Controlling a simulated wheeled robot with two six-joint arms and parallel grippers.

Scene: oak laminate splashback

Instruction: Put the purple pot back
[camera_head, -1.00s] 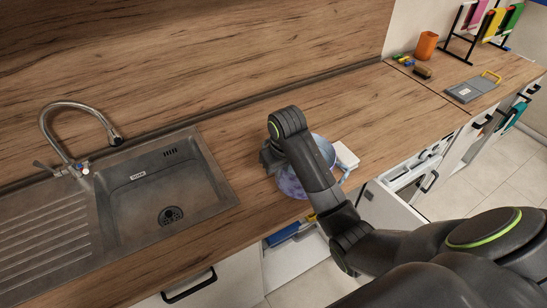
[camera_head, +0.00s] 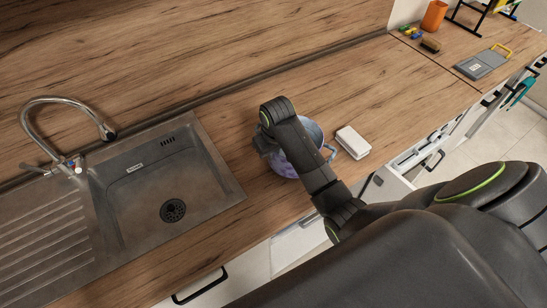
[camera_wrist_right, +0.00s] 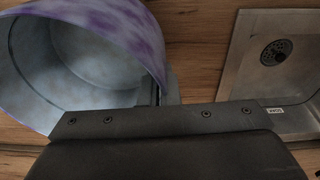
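The purple pot (camera_head: 313,130) is at the counter's front part, right of the sink, in the head view; part of it is hidden behind my right arm. In the wrist view its mottled purple outside (camera_wrist_right: 128,22) and pale, empty-looking inside (camera_wrist_right: 85,55) show. My right gripper (camera_head: 266,146) is at the pot's left side and appears shut on it; its fingertips are hidden in both views. I cannot tell whether the pot rests on the counter or is slightly raised. My left gripper is not in view.
A steel sink (camera_head: 165,180) lies to the left. A white box-like item (camera_head: 353,142) lies just right of the pot. Open drawers (camera_head: 415,155) are below the counter's front. The counter behind the pot is clear.

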